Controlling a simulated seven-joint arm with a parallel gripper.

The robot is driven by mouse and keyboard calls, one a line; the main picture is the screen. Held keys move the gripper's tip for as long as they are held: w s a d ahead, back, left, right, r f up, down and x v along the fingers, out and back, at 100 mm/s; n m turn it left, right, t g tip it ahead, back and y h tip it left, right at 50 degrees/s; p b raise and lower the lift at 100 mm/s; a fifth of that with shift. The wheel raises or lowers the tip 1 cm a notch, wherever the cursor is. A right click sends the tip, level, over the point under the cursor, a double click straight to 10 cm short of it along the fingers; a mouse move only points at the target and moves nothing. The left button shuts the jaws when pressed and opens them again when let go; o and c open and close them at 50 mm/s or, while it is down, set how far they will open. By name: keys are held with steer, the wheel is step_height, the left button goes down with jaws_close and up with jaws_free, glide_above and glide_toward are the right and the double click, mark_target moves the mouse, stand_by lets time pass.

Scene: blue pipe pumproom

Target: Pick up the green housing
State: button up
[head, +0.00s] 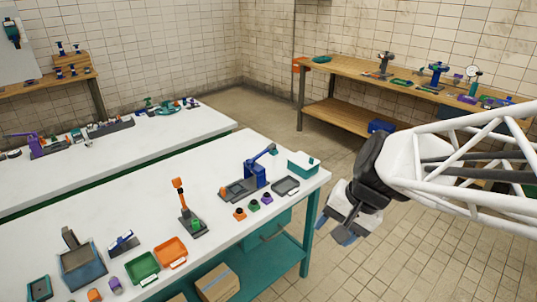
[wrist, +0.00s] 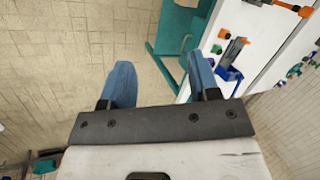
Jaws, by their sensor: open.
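A small green housing (head: 254,205) stands on the near white workbench (head: 310,178), between an orange housing (head: 240,214) and a purple housing (head: 267,199). In the wrist view a small green block (wrist: 216,49), which looks like the same housing, sits near the bench edge at the upper right. My gripper (head: 335,230) is open and empty, with blue fingers. It hangs beyond the right end of the bench, apart from the housing.
A blue toggle press (head: 256,174), a grey tray (head: 286,186) and a teal box (head: 303,164) stand close to the housings. An orange-handled press (head: 186,212) stands to their left. The tiled floor right of the bench is clear.

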steer(key=w+a+f+m+y, duration=0.45)
steer(key=w+a, duration=0.25)
steer(key=w, duration=0.3)
steer(key=m+t+y, duration=0.3)
steer(key=m+t, duration=0.3)
steer(key=m, duration=1)
glide_toward(256, 202)
steer(key=shift+n+x, duration=0.25)
steer(key=shift+x, duration=0.65)
steer(key=shift+a, duration=0.15)
steer(key=shift+x, duration=1.2)
steer(key=shift+a+f, duration=0.1)
steer(key=shift+x, duration=2.5)
